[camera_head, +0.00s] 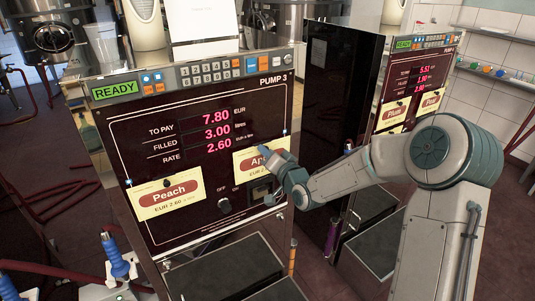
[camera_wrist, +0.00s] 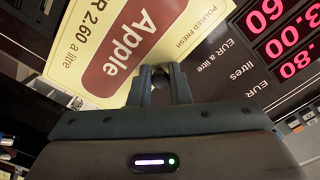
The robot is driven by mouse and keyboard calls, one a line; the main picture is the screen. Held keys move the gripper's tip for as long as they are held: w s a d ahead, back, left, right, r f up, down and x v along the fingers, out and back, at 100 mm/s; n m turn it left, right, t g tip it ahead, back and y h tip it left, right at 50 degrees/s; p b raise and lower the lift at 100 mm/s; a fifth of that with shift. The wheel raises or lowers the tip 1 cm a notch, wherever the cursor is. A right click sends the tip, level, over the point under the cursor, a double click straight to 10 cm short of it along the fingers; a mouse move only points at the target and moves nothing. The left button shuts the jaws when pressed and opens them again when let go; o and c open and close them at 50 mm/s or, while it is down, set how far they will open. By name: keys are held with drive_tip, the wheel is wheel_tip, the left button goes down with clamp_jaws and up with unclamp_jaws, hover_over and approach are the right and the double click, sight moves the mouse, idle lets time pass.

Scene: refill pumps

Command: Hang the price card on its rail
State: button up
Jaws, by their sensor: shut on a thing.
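The price card is a cream card with a brown-red "Apple" label (camera_head: 245,166). It is at the right of the Pump 3 front, upright or nearly so, and partly hidden by my gripper. The card fills the upper left of the wrist view (camera_wrist: 110,50). My gripper (camera_head: 266,153) is shut at the card's top edge; in the wrist view its two fingertips (camera_wrist: 161,74) close around a small dark part there. I cannot tell whether the card touches the panel. I cannot make out its rail.
A "Peach" card (camera_head: 168,197) sits on the left of the same panel. Red figures (camera_head: 216,130) glow above. Another pump (camera_head: 408,90) stands at the right, behind my arm. Blue-handled nozzles (camera_head: 114,255) are at lower left.

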drive_tip(key=o, duration=0.9)
drive_tip(key=s+d+f+n+g+h+b, duration=0.1)
drive_tip(key=s+d+f+g+h, duration=0.15)
drive_tip(key=s+d+h, duration=0.45)
drive_tip(key=s+d+f+n+g+h+b, duration=0.1)
drive_tip(key=s+d+g+h, duration=0.15)
drive_tip(key=s+d, duration=0.75)
drive_tip(key=s+d+g, duration=0.1)
drive_tip(key=s+g, duration=0.1)
drive_tip(key=s, duration=0.4)
drive_tip(key=s+d+r+g, duration=0.1)
drive_tip(key=s+g, duration=0.1)
drive_tip(key=s, duration=0.5)
drive_tip(key=s+d+r+g, duration=0.1)
drive_tip(key=s+g, duration=0.2)
drive_tip(key=s, duration=0.3)
drive_tip(key=shift+s+r+h, duration=0.15)
drive_tip(key=shift+s+h, duration=0.1)
drive_tip(key=shift+s, duration=0.15)
